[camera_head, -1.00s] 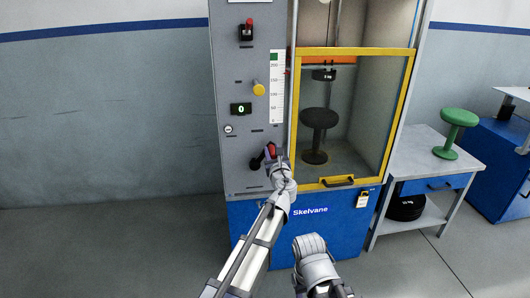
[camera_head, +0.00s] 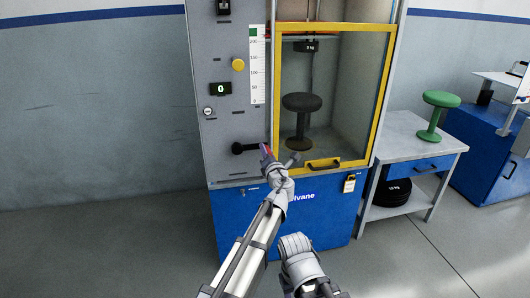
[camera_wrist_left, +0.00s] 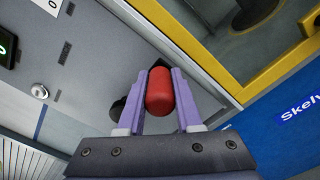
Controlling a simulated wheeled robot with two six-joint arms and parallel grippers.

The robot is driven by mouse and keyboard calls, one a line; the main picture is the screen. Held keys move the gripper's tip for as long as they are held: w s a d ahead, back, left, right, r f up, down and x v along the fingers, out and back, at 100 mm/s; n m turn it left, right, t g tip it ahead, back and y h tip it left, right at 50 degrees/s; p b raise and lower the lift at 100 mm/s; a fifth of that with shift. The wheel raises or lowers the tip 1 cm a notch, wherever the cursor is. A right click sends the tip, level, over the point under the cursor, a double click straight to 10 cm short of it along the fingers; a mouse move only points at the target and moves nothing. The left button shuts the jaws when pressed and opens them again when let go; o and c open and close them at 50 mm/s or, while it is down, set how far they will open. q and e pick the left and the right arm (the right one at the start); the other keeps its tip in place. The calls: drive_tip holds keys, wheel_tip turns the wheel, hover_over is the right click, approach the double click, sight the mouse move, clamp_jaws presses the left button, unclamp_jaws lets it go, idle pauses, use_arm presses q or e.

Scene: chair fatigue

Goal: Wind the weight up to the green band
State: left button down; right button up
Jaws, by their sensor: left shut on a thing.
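My left gripper (camera_head: 266,152) is shut on the red grip (camera_wrist_left: 160,92) of the crank, with a lilac finger on each side of it in the left wrist view. The black crank arm (camera_head: 248,148) points right from its hub on the grey panel. The black weight (camera_head: 306,46) hangs on a rod inside the test chamber, well above the dark stool (camera_head: 301,102). The green band (camera_head: 253,32) is at the top of the white scale (camera_head: 257,75). A grey part of my right arm shows low in the head view; its fingers are not visible.
A bench (camera_head: 405,137) with a green stool (camera_head: 435,112) stands right.

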use_arm(q)
drive_tip(key=shift+s+a+f+m+b, duration=0.1)
drive_tip(key=shift+f+m+b, duration=1.1)
drive_tip(key=shift+f+m, duration=0.5)
use_arm(e)
drive_tip(key=shift+f, duration=1.6)
use_arm(q)
drive_tip(key=shift+r, duration=0.1)
drive_tip(key=c, duration=0.6)
unclamp_jaws()
drive_tip(key=shift+a, duration=0.1)
drive_tip(key=shift+s, duration=0.1)
